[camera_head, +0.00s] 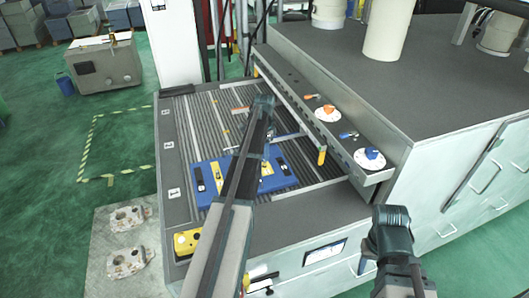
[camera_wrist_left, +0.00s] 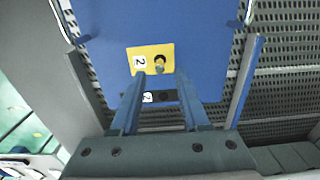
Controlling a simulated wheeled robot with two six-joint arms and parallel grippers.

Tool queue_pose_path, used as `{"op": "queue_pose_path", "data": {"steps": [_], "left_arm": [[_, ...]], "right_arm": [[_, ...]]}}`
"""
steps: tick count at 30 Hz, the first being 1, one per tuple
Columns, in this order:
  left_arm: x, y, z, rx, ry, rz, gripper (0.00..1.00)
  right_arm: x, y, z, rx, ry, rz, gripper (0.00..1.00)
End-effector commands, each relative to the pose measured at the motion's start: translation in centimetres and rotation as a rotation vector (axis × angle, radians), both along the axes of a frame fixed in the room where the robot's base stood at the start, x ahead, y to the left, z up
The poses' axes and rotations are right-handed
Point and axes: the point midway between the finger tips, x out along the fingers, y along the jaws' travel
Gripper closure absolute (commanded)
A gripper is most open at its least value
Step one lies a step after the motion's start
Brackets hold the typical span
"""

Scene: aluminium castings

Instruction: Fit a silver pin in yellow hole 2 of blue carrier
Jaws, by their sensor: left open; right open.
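The blue carrier (camera_head: 207,194) lies flat on the ribbed bed, with yellow and grey patches on it; my left arm crosses over it. In the left wrist view, a yellow patch marked 2 (camera_wrist_left: 139,61) has a dark round hole. A small grey-green piece (camera_wrist_left: 160,70) shows at that hole; I cannot tell whether it stands in it. My right gripper (camera_head: 361,262) is open and away from the carrier, at the cabinet front.
A metal ledge (camera_head: 335,128) along the right of the bed holds white discs with orange and blue pieces. A yellow-capped post (camera_head: 322,156) rises beside it. A yellow control box (camera_head: 186,241) sits at the bed's front left corner. Castings (camera_head: 127,260) lie on the floor plate at left.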

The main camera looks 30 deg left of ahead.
Motion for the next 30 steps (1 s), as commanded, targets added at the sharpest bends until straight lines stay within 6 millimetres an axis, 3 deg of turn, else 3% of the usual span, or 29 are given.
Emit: {"op": "queue_pose_path", "data": {"steps": [1,12,25,28,30], "left_arm": [[0.0,0.0,1.7,0.000,0.000,0.000,0.54],[0.0,0.0,7.0,0.000,0.000,0.000,0.54],[0.0,0.0,7.7,0.000,0.000,0.000,0.54],[-0.5,-1.7,7.7,0.001,0.002,0.005,0.54],[-1.5,-5.0,7.7,0.004,0.007,0.022,0.54]], "right_arm": [[0.0,0.0,1.7,0.000,0.001,0.001,0.50],[-0.1,0.0,7.0,0.002,0.000,-0.025,0.50],[-0.1,0.1,7.7,0.002,0.000,-0.035,0.50],[-0.1,0.1,7.7,0.002,0.000,-0.035,0.50],[-0.1,0.1,7.7,0.002,0.000,-0.035,0.50]]}}
